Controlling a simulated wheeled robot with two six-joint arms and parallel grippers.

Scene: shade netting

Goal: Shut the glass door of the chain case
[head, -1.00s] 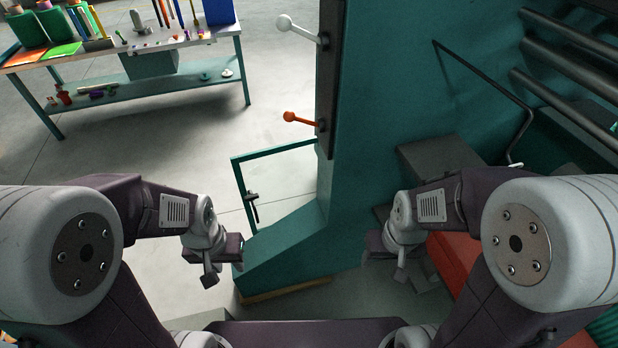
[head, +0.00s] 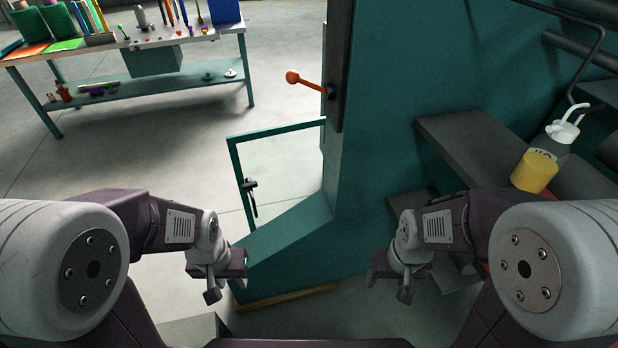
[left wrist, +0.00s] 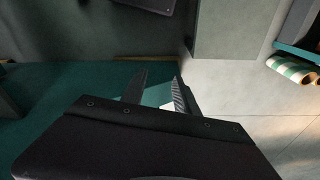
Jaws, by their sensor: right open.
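The glass door (head: 280,129) of the chain case has a thin teal frame and a clear pane, with the floor showing through. It stands open, swung out to the left of the teal machine body (head: 385,150). A black handle (head: 250,198) sits on its left upright. My left gripper (head: 212,292) is below and left of the handle, apart from the door. Its two fingers are spread and empty in the left wrist view (left wrist: 156,88). My right gripper (head: 404,292) is open and empty in front of the machine, right of the door. The door's lower part is hidden behind the machine's sloping foot.
An orange-knobbed lever (head: 293,77) sticks out above the door. A yellow-filled bottle (head: 537,170) stands on a dark step (head: 480,150) at right. A workbench (head: 150,55) with tools stands at the back left. Bare floor lies between bench and door.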

